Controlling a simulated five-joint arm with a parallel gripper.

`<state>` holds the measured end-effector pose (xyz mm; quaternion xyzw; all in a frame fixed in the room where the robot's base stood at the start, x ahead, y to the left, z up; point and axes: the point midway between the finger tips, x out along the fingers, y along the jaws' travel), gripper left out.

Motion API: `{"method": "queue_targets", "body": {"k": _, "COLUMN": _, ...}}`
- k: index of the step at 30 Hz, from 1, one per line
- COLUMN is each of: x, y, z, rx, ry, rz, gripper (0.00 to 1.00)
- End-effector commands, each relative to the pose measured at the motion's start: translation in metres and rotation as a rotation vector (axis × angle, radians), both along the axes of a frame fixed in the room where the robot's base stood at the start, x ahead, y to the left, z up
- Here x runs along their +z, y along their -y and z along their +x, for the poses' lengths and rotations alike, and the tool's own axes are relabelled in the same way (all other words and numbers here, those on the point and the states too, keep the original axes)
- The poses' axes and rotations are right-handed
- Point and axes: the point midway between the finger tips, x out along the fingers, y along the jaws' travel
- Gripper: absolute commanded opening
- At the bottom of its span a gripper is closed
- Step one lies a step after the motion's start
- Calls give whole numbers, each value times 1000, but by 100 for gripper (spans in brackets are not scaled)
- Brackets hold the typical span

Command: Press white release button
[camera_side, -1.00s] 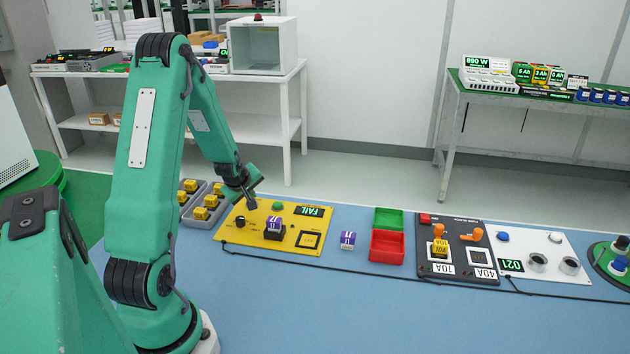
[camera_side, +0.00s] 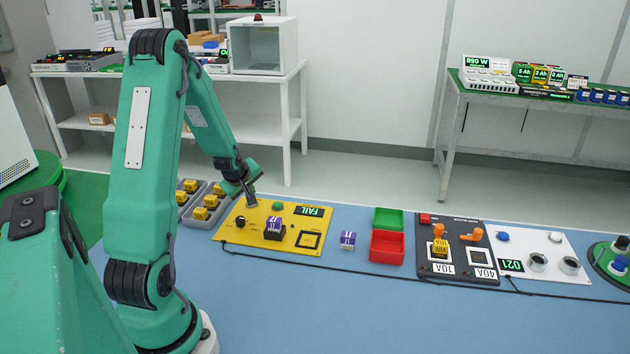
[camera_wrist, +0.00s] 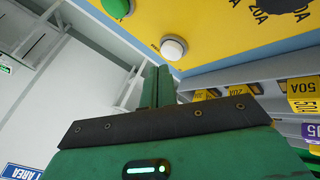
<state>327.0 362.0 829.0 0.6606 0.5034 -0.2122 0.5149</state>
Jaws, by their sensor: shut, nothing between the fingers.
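The white release button (camera_wrist: 173,47) is a round white cap in a dark ring on the yellow panel (camera_side: 228,237). It shows in the wrist view beside a larger green button (camera_wrist: 117,6). My gripper (camera_wrist: 160,68) is shut and empty, its fingertips just short of the white button in that picture; I cannot tell whether they touch it. In the side view my gripper (camera_side: 252,204) points down at the panel's back left corner, left of the green button (camera_side: 278,206), and hides the white button.
Grey trays with yellow blocks (camera_side: 200,213) stand close on the left. Green (camera_side: 388,211) and red bins stand to the right.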

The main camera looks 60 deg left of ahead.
Motion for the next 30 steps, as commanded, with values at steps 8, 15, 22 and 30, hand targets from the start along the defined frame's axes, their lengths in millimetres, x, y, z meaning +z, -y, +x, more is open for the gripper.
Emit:
{"method": "queue_targets", "body": {"k": 8, "x": 0, "y": 0, "z": 0, "rx": 0, "ry": 0, "rz": 0, "gripper": 0}}
{"method": "queue_targets", "body": {"k": 15, "x": 8, "y": -1, "z": 0, "rx": 0, "ry": 2, "rz": 1, "gripper": 0}}
{"method": "queue_targets", "body": {"k": 22, "x": 25, "y": 0, "z": 0, "rx": 0, "ry": 2, "rz": 1, "gripper": 0}}
{"method": "queue_targets", "body": {"k": 30, "x": 43, "y": 0, "z": 0, "rx": 0, "ry": 2, "rz": 1, "gripper": 0}}
